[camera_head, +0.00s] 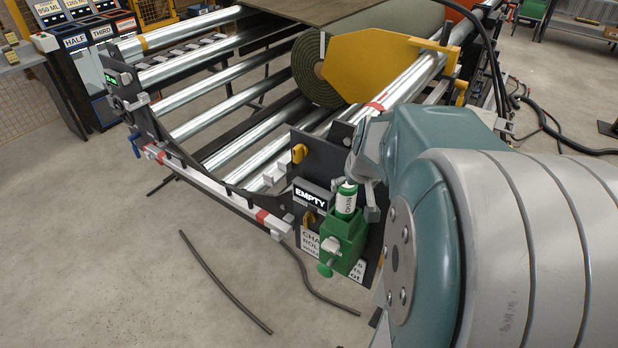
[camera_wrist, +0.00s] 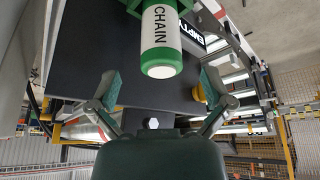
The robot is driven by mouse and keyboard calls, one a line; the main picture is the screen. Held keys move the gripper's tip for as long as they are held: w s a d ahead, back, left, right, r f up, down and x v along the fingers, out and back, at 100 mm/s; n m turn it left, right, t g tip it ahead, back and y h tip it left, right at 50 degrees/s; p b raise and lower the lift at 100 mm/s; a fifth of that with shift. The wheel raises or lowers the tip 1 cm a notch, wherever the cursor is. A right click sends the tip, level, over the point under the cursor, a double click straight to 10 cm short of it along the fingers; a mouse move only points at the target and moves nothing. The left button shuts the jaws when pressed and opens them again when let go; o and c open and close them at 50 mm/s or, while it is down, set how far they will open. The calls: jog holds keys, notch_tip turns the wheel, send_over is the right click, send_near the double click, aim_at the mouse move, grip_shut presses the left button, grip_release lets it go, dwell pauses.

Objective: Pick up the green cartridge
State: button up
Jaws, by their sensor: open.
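The green cartridge (camera_head: 346,200) is a small cylinder with a white band, seated upright in a green holder (camera_head: 340,241) on the machine's dark end plate. In the wrist view the cartridge (camera_wrist: 160,45) shows a white band reading "CHAIN" and green ends. My gripper (camera_wrist: 158,90) is open, with one finger to each side and the cartridge ahead, between the lines of the fingers; they do not appear to touch it. In the head view my gripper (camera_head: 366,185) is just above and right of the cartridge, partly hidden by my arm.
An "EMPTY" sign (camera_head: 311,196) and yellow knobs sit on the end plate (camera_head: 322,165) beside the holder. The machine has steel rollers (camera_head: 210,118), a green turf roll (camera_head: 320,70) and a yellow guard (camera_head: 372,68). Dark hoses (camera_head: 225,285) lie on the otherwise open floor in front.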

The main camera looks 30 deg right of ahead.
aim_at(349, 190)
jog(key=shift+x, duration=1.05)
jog(key=shift+w+f, duration=0.45)
jog(key=shift+f, duration=0.05)
jog(key=w+f, duration=0.1)
jog(key=w+d+f, duration=0.1)
jog(key=f, duration=0.1)
jog(key=shift+w+d+f, duration=0.15)
jog(key=shift+f, duration=0.05)
jog(key=c, duration=1.2)
